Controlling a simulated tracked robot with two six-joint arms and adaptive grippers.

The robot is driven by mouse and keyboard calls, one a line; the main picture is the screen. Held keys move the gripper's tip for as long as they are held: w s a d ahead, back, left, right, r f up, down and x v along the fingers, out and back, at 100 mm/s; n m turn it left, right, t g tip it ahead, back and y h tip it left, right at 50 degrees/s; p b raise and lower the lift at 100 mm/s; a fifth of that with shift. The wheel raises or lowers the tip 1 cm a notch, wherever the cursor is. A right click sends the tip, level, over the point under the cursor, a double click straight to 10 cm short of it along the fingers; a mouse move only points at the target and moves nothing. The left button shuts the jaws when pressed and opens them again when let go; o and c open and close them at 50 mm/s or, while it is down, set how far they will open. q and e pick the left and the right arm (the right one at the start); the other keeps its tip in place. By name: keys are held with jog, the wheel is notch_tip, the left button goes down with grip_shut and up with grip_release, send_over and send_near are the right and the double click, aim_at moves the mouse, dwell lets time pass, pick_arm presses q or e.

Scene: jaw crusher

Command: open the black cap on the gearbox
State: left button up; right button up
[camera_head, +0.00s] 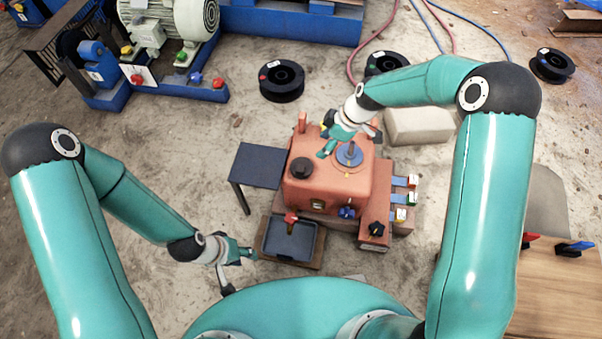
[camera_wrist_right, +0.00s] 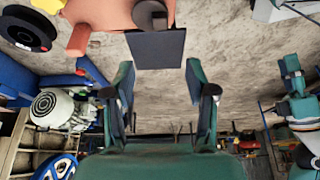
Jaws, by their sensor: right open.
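The gearbox (camera_head: 330,190) is a salmon-red box in the middle of the head view. The black cap (camera_head: 301,167) is a round knob on its top at the left, and looks seated there. In the right wrist view the cap (camera_wrist_right: 150,14) is at the top edge, partly cut off, beyond my fingers. My right gripper (camera_head: 325,138) is above the back of the gearbox, apart from the cap. Its two fingers (camera_wrist_right: 160,68) are spread and empty. My left gripper (camera_head: 240,260) is low, left of the black tray; its finger gap is unclear.
A dark side table (camera_head: 259,163) stands left of the gearbox. A black tray (camera_head: 291,238) sits in front, under a red-handled spout (camera_head: 290,218). A blue disc with a post (camera_head: 349,155) is on the gearbox top. Colored valves (camera_head: 408,198) line its right side.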

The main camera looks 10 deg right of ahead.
aim_at(301, 167)
jog(key=b+x, duration=0.2)
jog(key=x, duration=1.4)
jog(key=shift+w+a+f, duration=0.1)
jog(key=shift+a+f, duration=0.1)
jog(key=shift+f, duration=0.1)
grip_shut()
